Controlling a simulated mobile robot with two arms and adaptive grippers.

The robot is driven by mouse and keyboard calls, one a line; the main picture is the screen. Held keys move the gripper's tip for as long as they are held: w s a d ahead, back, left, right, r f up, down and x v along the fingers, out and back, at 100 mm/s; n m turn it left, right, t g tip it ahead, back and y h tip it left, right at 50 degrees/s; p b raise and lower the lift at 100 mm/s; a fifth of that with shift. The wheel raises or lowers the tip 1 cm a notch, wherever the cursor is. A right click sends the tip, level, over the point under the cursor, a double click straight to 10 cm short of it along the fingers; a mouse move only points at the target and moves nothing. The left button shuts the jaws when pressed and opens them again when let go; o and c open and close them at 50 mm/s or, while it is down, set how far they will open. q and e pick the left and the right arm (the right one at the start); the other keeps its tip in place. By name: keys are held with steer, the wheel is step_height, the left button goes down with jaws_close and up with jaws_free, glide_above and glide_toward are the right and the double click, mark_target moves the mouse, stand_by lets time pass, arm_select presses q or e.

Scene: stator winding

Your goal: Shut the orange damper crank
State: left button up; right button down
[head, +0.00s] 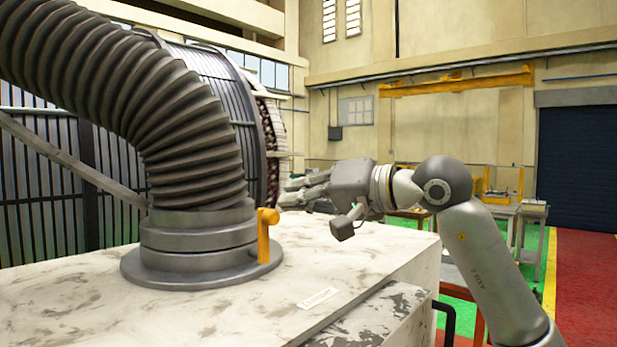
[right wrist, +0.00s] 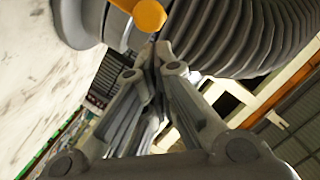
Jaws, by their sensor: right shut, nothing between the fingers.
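The orange damper crank (head: 264,235) is on the right side of the grey round collar (head: 190,250) at the foot of a ribbed duct. Its handle stands upright, with a short knob at the top. In the right wrist view the crank's orange end (right wrist: 149,15) shows at the top, beyond the fingertips. My right gripper (head: 284,192) is shut and empty. In the head view it is to the right of the crank and a little higher, over the white box top; I see no contact. It also shows in the right wrist view (right wrist: 152,62). My left gripper is not in view.
The thick ribbed duct (head: 120,90) rises from the collar and bends left. The collar sits on a worn white box (head: 330,260) with a small label (head: 317,298). A large stator (head: 240,110) stands behind. The box top right of the crank is clear.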

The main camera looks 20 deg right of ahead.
steer(key=shift+a+f, duration=0.2)
steer(key=shift+s+r, duration=0.1)
steer(key=shift+s+a+n, duration=0.1)
steer(key=shift+a+n, duration=0.2)
steer(key=shift+s+a+r, duration=0.1)
steer(key=shift+a, duration=0.05)
stand_by(0.3)
